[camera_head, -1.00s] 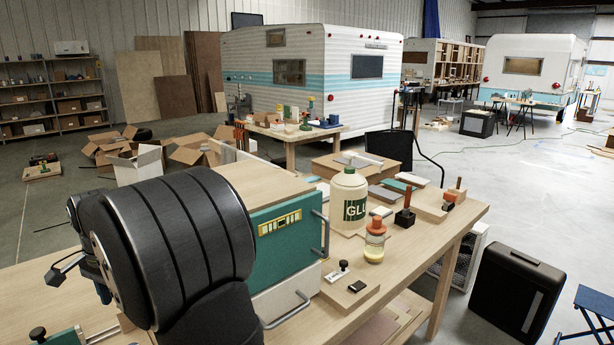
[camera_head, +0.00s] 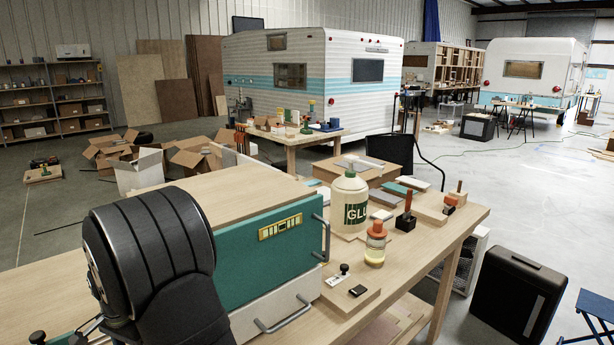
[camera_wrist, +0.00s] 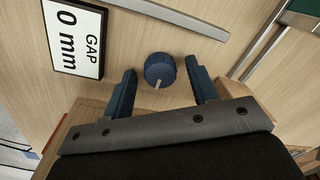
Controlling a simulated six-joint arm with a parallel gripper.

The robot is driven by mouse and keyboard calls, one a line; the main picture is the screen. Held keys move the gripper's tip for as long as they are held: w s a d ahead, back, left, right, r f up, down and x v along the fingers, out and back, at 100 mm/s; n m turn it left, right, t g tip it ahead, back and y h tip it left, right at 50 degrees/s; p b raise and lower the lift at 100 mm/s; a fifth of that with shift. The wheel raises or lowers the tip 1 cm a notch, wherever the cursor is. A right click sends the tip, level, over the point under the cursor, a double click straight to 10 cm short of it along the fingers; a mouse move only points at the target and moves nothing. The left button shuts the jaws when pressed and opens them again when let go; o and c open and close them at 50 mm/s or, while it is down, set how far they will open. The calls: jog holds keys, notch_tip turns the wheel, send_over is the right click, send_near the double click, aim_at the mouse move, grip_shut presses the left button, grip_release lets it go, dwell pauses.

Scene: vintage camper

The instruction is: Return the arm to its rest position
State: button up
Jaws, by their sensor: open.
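In the wrist view, the two blue fingers of my gripper (camera_wrist: 160,66) are spread apart with a gap between them. A round blue knob (camera_wrist: 160,72) with a pale pointer line shows between the fingertips, against a light wood surface (camera_wrist: 130,45). I cannot tell how far it is from the fingers. Nothing is gripped. In the head view, my dark arm (camera_head: 150,250) stands at the lower left, and the gripper itself cannot be made out there.
A sign reading "GAP 0 mm" (camera_wrist: 75,38) sits beside the knob. A teal-fronted cabinet (camera_head: 240,265) with metal handles stands right of my arm. A glue jug (camera_head: 349,205), an orange-capped jar (camera_head: 375,243) and small tools stand on the bench (camera_head: 455,235). A black case (camera_head: 517,298) is on the floor.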

notch_tip(320, 180, up, 17)
notch_tip(320, 180, down, 18)
jog(key=shift+r, duration=0.25)
jog(key=shift+r+n, duration=0.25)
jog(key=shift+n, duration=0.15)
jog(key=n, duration=0.6)
jog(key=shift+n, duration=0.4)
jog(key=n, duration=0.3)
jog(key=shift+w+n+g, duration=0.1)
jog(key=shift+n+g, duration=0.2)
jog(key=shift+n, duration=0.1)
jog(key=shift+a+n, duration=0.1)
jog(key=shift+n, duration=2.2)
